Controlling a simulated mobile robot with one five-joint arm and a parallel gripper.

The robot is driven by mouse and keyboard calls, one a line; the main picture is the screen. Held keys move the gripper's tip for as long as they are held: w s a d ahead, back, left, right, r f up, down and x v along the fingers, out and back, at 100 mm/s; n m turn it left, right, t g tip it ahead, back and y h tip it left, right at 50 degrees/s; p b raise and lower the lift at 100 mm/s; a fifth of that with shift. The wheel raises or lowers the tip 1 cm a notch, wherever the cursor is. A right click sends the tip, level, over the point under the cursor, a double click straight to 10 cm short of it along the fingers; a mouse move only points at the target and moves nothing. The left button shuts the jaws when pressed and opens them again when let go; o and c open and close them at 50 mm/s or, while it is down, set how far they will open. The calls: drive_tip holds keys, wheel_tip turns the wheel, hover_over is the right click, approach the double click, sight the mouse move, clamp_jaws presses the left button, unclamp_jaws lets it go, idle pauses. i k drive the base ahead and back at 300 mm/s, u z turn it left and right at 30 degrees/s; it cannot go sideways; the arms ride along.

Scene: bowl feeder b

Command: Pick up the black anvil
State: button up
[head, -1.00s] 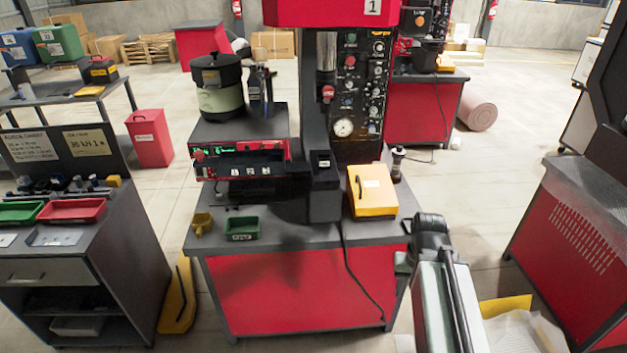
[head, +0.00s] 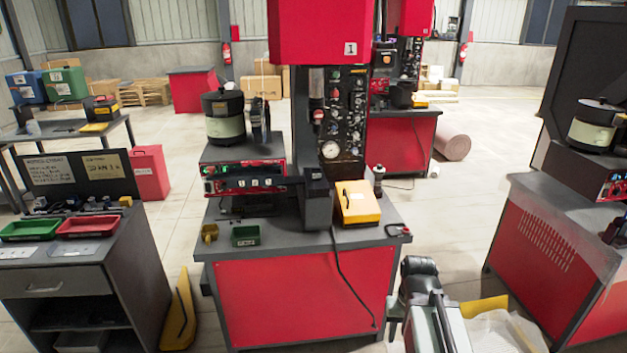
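A black upright block (head: 318,203) stands at the front of the red press on the middle bench; it may be the black anvil, but I cannot tell for sure. No other piece stands out clearly as an anvil. My arm reaches in from the bottom right, in front of the bench's right front corner. My gripper (head: 394,312) seems to be the small grey-green part at the left of the arm, apart from the block. Its fingers are too small and partly hidden to show whether they are open.
A dark cabinet (head: 70,275) stands left. Another red bench (head: 550,235) stands right. Floor shows between them.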

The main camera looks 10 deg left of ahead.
sight(315, 174)
drive_tip(key=u, duration=1.7)
drive_tip(key=i, duration=0.5)
drive_tip(key=u, duration=0.05)
